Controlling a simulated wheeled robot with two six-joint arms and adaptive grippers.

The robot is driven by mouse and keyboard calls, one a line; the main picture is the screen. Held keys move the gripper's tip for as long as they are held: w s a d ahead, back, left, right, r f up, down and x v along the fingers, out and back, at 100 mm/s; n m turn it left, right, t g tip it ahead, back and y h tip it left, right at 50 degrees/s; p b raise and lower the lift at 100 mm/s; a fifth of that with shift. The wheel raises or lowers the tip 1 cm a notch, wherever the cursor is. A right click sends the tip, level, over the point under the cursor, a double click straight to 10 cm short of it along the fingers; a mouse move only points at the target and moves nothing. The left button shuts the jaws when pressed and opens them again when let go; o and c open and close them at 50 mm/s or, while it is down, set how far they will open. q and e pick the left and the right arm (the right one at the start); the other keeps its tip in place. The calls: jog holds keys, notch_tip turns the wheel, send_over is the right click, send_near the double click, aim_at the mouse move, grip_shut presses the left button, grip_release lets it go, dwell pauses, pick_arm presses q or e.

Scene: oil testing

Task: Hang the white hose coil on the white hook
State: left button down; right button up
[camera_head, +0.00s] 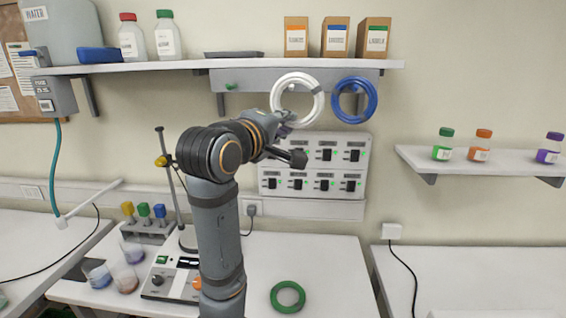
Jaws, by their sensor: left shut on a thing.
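The white hose coil (318,101) is a ring in front of the grey rail (256,80) under the wall shelf, beside the blue coil. My left gripper (287,119) is shut on the lower left part of the white coil. The white hook cannot be made out; the coil and gripper cover part of the rail there. Whether the coil rests on a hook, I cannot tell. My right gripper is not in view.
A blue hose coil (371,101) hangs on the rail at the right. A small green hook (231,86) is bare at the left. A green coil (288,297) lies on the table. A switch panel (314,186) is below. Boxes and bottles stand on the shelf (180,66).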

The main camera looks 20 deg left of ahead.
pick_arm(q)
jog(key=shift+w+a+r, duration=0.2)
jog(key=shift+w+a, duration=0.15)
jog(key=shift+w, duration=0.25)
jog(key=shift+w+a+r, duration=0.15)
jog(key=shift+w+a, duration=0.2)
jog(key=shift+w, duration=0.25)
jog(key=w+a+f, duration=0.1)
jog(key=w, duration=0.5)
jog(key=shift+w+a+f, duration=0.15)
jog(key=shift+a+f, duration=0.05)
jog(key=shift+a, duration=0.1)
dwell(0.4)
jog(key=c, duration=1.1)
grip_release()
